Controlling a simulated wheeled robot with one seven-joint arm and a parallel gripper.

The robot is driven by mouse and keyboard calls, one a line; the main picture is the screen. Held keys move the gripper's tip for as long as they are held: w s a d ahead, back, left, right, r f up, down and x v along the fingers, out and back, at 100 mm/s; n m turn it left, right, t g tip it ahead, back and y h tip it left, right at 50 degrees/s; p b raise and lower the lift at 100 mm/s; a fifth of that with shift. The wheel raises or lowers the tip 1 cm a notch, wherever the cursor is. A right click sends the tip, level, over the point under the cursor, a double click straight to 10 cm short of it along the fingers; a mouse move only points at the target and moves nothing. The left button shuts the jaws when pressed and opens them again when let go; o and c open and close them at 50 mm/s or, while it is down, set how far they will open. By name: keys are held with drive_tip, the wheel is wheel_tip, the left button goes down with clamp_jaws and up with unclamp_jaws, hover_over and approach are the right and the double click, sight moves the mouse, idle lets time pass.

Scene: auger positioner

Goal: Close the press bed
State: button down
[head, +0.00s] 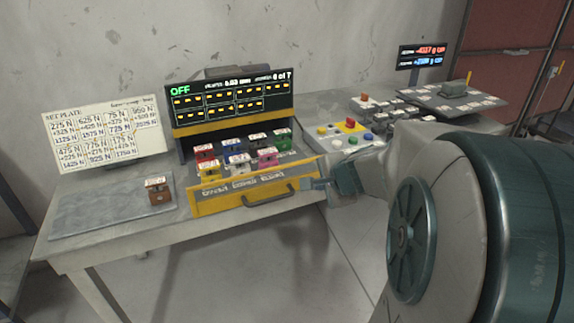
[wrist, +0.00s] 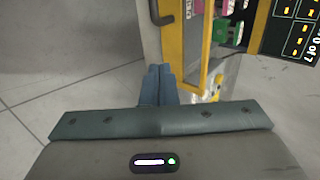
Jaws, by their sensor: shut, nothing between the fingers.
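The press bed (head: 206,194) is a yellow-fronted drawer with a dark bar handle (head: 268,198). It sticks out from under the press display (head: 232,97), which reads OFF. Several coloured blocks (head: 240,166) stand in the bed. My gripper (head: 308,183) is shut and empty, just off the right end of the bed's front. In the wrist view the closed fingers (wrist: 158,72) lie close beside the yellow front (wrist: 193,45), with part of the handle (wrist: 163,15) above them. I cannot tell whether the fingers touch it.
A brown block (head: 158,194) stands on a grey plate (head: 90,212) at the left. A set-plate chart (head: 105,133) leans behind it. At the right are a button panel (head: 345,134) and a dark plate (head: 425,97) with a small display. Open floor lies in front of the table.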

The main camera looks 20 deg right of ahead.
drive_tip(key=w+f+b, duration=0.1)
drive_tip(key=w+f, duration=0.3)
drive_tip(key=w, duration=0.4)
drive_tip(key=shift+w+a+f, duration=0.15)
drive_tip(key=shift+w+f, duration=0.05)
drive_tip(key=shift+w, duration=0.2)
